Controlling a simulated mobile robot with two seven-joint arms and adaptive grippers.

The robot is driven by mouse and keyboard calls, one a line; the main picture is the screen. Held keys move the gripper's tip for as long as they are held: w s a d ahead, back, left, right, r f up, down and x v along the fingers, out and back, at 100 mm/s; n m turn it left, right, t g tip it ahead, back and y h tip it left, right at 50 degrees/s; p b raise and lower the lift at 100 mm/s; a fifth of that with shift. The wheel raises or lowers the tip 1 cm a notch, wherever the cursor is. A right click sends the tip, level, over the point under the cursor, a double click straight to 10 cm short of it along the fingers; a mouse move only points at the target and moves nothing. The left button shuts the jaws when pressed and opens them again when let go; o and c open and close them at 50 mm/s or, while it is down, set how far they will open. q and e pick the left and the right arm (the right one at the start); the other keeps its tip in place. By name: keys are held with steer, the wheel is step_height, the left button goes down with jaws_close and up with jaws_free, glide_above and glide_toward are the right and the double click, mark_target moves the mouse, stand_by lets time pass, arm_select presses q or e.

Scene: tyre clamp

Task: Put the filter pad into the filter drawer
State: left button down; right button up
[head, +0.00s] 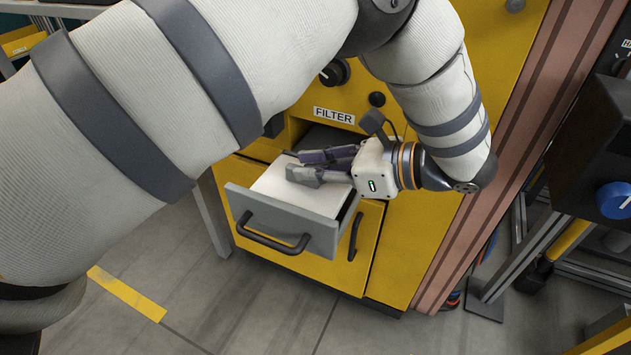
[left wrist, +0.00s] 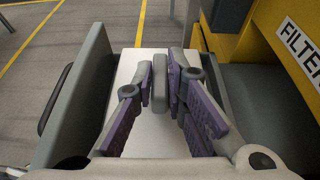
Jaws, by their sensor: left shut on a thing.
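The white filter pad (head: 275,184) lies within the walls of the open grey filter drawer (head: 290,222), under my left gripper. My left gripper (head: 302,166) reaches in from the right over the drawer. In the left wrist view the left gripper (left wrist: 160,84) is shut on a small grey grip block on top of the white pad (left wrist: 126,70). The drawer front (left wrist: 75,88) stands to the left of the pad there. Whether the pad rests fully on the drawer floor is hidden. My right gripper is not in view.
The yellow cabinet (head: 355,240) carries a FILTER label (head: 334,115) above the drawer opening. A dark knob (head: 335,72) sits above the label. A black unit with a blue knob (head: 614,200) stands at the right. The floor in front of the drawer is clear.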

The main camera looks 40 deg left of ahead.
arm_select(q)
step_height(320, 180, down, 3)
steer(key=shift+r+b, duration=0.1)
steer(key=shift+b, duration=0.2)
steer(key=c, duration=1.6)
jaws_free()
steer(key=b+v, duration=0.2)
steer(key=v, duration=1)
steer(key=shift+w, duration=0.1)
